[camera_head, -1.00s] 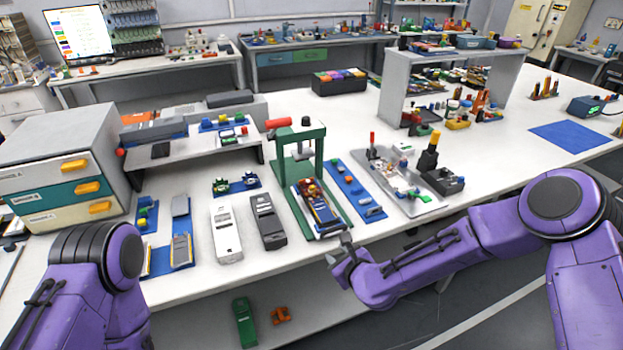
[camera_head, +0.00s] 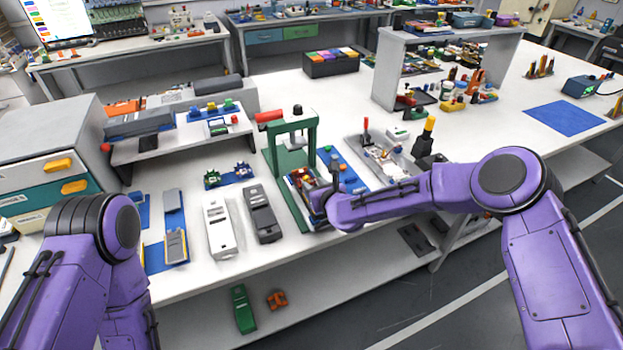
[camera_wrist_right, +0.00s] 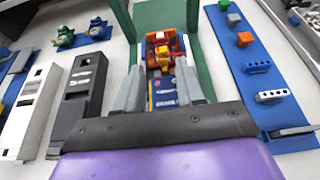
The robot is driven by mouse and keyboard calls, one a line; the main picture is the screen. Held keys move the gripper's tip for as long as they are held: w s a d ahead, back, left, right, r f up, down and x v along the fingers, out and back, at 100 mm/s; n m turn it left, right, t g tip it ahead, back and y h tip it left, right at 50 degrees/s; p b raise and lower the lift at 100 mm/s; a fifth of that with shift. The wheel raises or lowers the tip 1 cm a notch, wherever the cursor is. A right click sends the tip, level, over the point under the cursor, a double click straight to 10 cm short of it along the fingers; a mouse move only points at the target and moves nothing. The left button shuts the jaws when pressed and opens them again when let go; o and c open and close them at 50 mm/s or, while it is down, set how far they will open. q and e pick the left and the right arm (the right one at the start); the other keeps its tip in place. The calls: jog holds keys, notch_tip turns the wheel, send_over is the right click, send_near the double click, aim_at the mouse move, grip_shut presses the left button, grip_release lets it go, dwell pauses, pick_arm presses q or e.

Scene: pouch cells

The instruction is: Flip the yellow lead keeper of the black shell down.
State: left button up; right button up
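A green press frame (camera_head: 291,160) stands on the table. In it, a narrow blue-and-dark assembly (camera_wrist_right: 163,92) lies with yellow and red-orange parts (camera_wrist_right: 162,48) at its far end. The yellow keeper cannot be told apart with certainty. My right gripper (camera_head: 316,196) is at the front of the press; in the right wrist view its grey fingers (camera_wrist_right: 160,70) are apart, on either side of the assembly, with no clear grip. A black shell-like case (camera_head: 262,212) lies left of the press, also seen in the wrist view (camera_wrist_right: 80,98). My left gripper is out of view.
A white case (camera_head: 219,226) lies left of the black one. A blue strip with small blocks (camera_wrist_right: 247,65) lies close right of the press. A grey tray (camera_head: 375,165) stands beyond it. A riser shelf (camera_head: 180,150) stands behind the cases.

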aim_at(310, 182)
jog(key=x, duration=0.3)
jog(key=shift+w+f, duration=0.2)
jog(key=shift+f, duration=0.05)
jog(key=shift+w+f, duration=0.15)
jog(key=shift+w, duration=0.2)
jog(key=shift+c, duration=0.3)
